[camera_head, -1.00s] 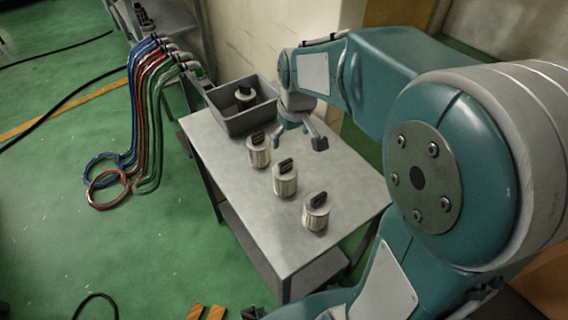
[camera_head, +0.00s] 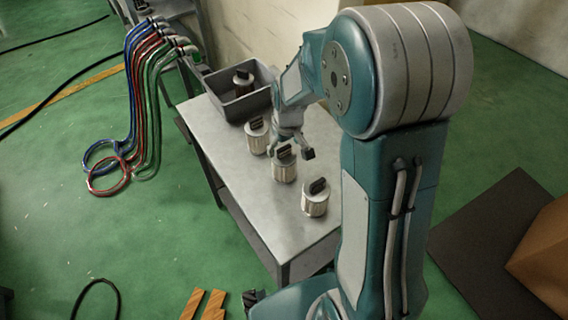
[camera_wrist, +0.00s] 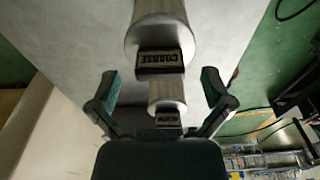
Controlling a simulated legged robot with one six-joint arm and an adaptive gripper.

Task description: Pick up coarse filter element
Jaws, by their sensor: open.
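A pale ribbed cylinder with a dark handle block labelled COARSE (camera_wrist: 160,27) is at the top of the wrist view, beyond my open fingertips. A second similar cylinder (camera_wrist: 167,94) shows between the fingers, its label too small to read. My gripper (camera_wrist: 160,87) is open and empty. In the head view my gripper (camera_head: 290,150) is low over the table, close to the middle filter (camera_head: 284,171) of three standing in a diagonal row. The other two are the back filter (camera_head: 257,140) and the front filter (camera_head: 315,204). Their labels cannot be read there, and contact cannot be told.
The filters stand on a grey metal table (camera_head: 245,187). A grey bin (camera_head: 242,107) at its back holds another filter (camera_head: 243,83). A wall stands behind. Coloured hoses (camera_head: 140,110) hang at the left. The table's left front is clear.

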